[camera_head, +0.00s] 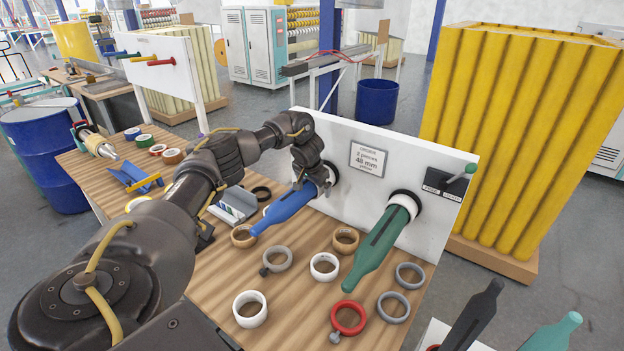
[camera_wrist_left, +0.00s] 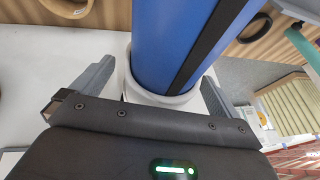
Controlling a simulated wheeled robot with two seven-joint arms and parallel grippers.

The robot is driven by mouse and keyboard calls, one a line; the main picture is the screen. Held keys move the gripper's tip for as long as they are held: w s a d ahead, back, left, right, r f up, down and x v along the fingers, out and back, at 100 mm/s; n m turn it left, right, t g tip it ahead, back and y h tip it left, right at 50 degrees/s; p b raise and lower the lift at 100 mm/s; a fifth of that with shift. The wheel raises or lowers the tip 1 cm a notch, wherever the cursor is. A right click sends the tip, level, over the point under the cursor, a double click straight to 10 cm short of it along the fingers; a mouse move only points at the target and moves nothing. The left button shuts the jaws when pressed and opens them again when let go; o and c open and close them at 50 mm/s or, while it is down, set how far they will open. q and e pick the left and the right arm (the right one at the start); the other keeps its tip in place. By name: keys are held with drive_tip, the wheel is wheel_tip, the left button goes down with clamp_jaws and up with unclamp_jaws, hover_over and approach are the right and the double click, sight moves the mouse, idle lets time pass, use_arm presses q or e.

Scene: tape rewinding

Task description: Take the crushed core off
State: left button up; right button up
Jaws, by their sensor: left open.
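A white core ring (camera_wrist_left: 166,97) sits around the base of the blue mandrel (camera_head: 287,213), close to the white upright panel (camera_head: 410,155). The mandrel, with a black strip, fills the middle of the left wrist view (camera_wrist_left: 185,45). My left gripper (camera_head: 312,182) is at that base. In the left wrist view its open fingers (camera_wrist_left: 158,80) stand on either side of the ring, with gaps visible. In the head view the gripper hides part of the ring. I cannot tell from these views how deformed the ring is. My right gripper is out of view.
Several rings, including a white one (camera_head: 250,309) and a red one (camera_head: 348,318), lie on the wooden table (camera_head: 290,325). An order sign (camera_head: 368,160) is on the panel.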

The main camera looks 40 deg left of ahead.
use_arm(q)
drive_tip(key=shift+f, duration=0.1)
drive_tip(key=c, duration=0.9)
drive_tip(key=shift+c, duration=0.2)
drive_tip(key=shift+r+p, duration=0.3)
drive_tip(key=shift+p, duration=0.25)
